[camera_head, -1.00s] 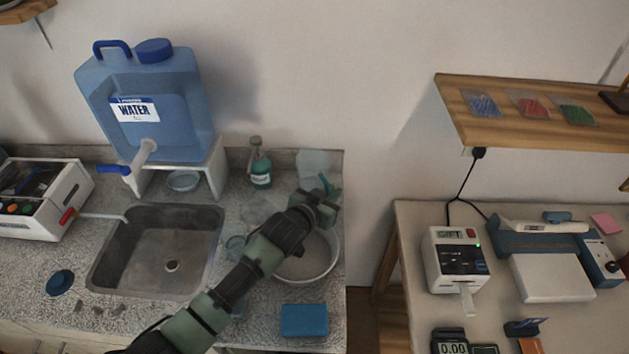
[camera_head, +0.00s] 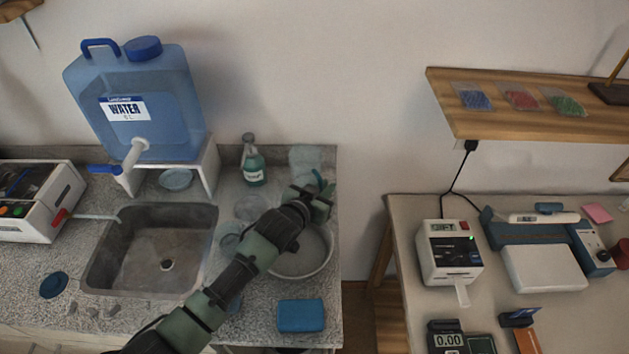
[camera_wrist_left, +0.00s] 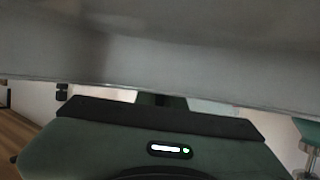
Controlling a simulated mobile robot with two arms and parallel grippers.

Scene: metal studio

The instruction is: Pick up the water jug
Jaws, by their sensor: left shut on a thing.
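A pale, see-through jug (camera_head: 306,160) with a teal handle stands at the back right of the counter, partly hidden by my left gripper. My left gripper (camera_head: 321,188) reaches in from the lower left and is shut at the jug's handle side. In the left wrist view a large grey surface fills the top, too close to name surely. The big blue container (camera_head: 150,100) labelled WATER, with a white tap, stands on a white stand at the left, apart from the gripper. My right gripper is not in view.
A white round basin (camera_head: 303,262) lies under my left forearm. A green bottle (camera_head: 253,167) stands left of the jug. A sink (camera_head: 110,280), blue sponge (camera_head: 301,315) and clear glassware are also on the counter. Wall and wooden shelf (camera_head: 540,118) stand behind and right.

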